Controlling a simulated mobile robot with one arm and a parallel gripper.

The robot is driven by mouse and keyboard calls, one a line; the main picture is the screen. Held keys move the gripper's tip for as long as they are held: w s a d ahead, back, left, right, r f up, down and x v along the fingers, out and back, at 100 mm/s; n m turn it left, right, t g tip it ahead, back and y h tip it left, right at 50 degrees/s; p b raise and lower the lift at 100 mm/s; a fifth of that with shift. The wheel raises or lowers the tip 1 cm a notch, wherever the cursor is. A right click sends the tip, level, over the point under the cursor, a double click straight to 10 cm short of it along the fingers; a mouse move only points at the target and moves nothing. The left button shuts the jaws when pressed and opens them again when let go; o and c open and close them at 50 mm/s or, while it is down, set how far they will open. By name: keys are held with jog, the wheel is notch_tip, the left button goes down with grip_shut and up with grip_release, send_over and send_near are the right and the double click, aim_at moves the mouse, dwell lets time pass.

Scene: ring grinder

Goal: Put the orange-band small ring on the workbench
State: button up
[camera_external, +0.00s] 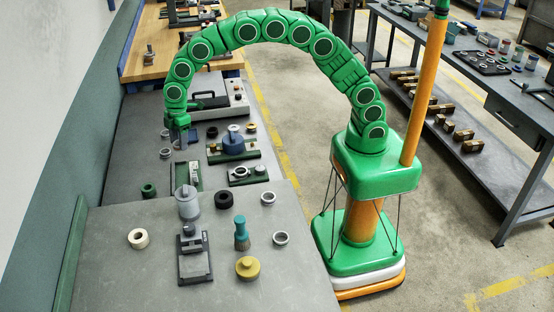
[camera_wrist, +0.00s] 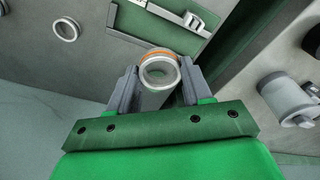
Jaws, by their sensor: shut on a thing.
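The small ring with the orange band (camera_wrist: 160,55) is in the wrist view, a silver ring with an orange stripe on its far rim. My gripper (camera_wrist: 160,76) is shut on it, one grey finger on each side. In the external view my gripper (camera_external: 179,138) hangs over the far grey bench, near a green-based fixture (camera_external: 190,171); the held ring is too small to make out there. The grey workbench surface (camera_external: 115,255) fills the front, and a second grey bench surface (camera_external: 130,130) lies behind it. Which one is the named workbench I cannot tell.
Loose rings lie by the fixture, one a silver ring (camera_wrist: 66,29). A grey cylinder device (camera_external: 188,203), dark ring (camera_external: 224,199), cream ring (camera_external: 138,238) and teal brush (camera_external: 241,234) stand on the front bench. Its front-left part is clear. A wall runs along the left.

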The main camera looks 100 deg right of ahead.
jog(key=s+a+r, duration=0.3)
jog(key=s+a, duration=0.4)
jog(key=a, duration=0.2)
jog(key=s+a+r, duration=0.2)
jog(key=s+a, duration=0.6)
jog(key=a, duration=0.2)
jog(key=s+a+r+n, duration=0.1)
jog(key=s+a, duration=0.3)
jog(key=s, duration=0.7)
jog(key=s+a+r+n, duration=0.1)
jog(key=s+a, duration=0.3)
jog(key=s, duration=0.8)
send_over(273, 220)
jog(key=s, duration=0.1)
jog(key=f, duration=0.5)
jog(key=d+f, duration=0.1)
jog(key=f, duration=0.2)
jog(key=shift+s+f, duration=0.15)
jog(key=shift+f, duration=0.2)
jog(key=shift+w+a+f, duration=0.4)
jog(key=shift+w+f, duration=0.15)
jog(key=shift+f, duration=1.7)
jog(key=shift+f, duration=0.1)
